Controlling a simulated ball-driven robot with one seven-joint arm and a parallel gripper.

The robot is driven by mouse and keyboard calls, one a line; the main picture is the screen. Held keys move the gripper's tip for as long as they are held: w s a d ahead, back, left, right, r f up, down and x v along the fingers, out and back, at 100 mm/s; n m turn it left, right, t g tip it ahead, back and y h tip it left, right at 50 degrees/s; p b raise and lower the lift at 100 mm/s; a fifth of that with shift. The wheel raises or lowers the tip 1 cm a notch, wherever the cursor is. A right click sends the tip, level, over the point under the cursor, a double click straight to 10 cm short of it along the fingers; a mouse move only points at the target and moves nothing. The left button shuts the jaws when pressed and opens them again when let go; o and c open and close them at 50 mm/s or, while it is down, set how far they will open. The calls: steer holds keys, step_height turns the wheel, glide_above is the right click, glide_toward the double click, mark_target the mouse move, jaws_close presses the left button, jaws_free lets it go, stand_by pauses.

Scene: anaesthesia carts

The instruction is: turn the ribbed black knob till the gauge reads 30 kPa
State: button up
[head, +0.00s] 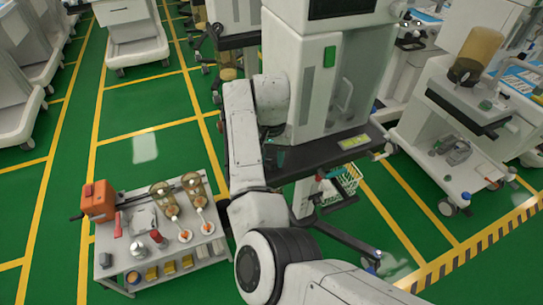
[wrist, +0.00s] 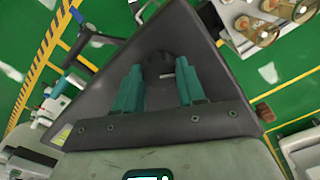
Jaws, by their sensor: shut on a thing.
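In the wrist view the teal fingers of my gripper (wrist: 160,88) stand on either side of a dark, round knob (wrist: 159,66) and are shut on it. The knob sits over the dark grey shelf of a cart; its ribs and any mark are too dark to make out. A small teal-lit display (wrist: 148,174) shows at the bottom edge, cut off; I cannot tell whether it is the gauge, and no reading is legible. In the head view my gripper (head: 279,158) is small and partly hidden by my arm at the cart's black shelf; the knob is hidden there.
The white cart (head: 302,75) with its black shelf (head: 325,156) stands ahead. A small cart (head: 160,235) with an orange box (head: 99,200) and flasks is at lower left. Another cart (head: 470,120) stands at right. Green floor (head: 140,105) is open at left.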

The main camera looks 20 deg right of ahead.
mark_target(271, 160)
steer(key=shift+r+n+p, duration=0.25)
steer(key=shift+n+p, duration=0.15)
steer(key=shift+p, duration=0.5)
steer(key=shift+f+n+p, duration=0.25)
steer(key=shift+n+p, duration=0.25)
steer(key=shift+p, duration=0.05)
steer(key=o, duration=1.1)
steer(key=shift+c, duration=0.2)
steer(key=shift+r, duration=0.1)
step_height(271, 160, up, 11)
steer(key=shift+f+b, duration=0.2)
steer(key=shift+b, duration=0.15)
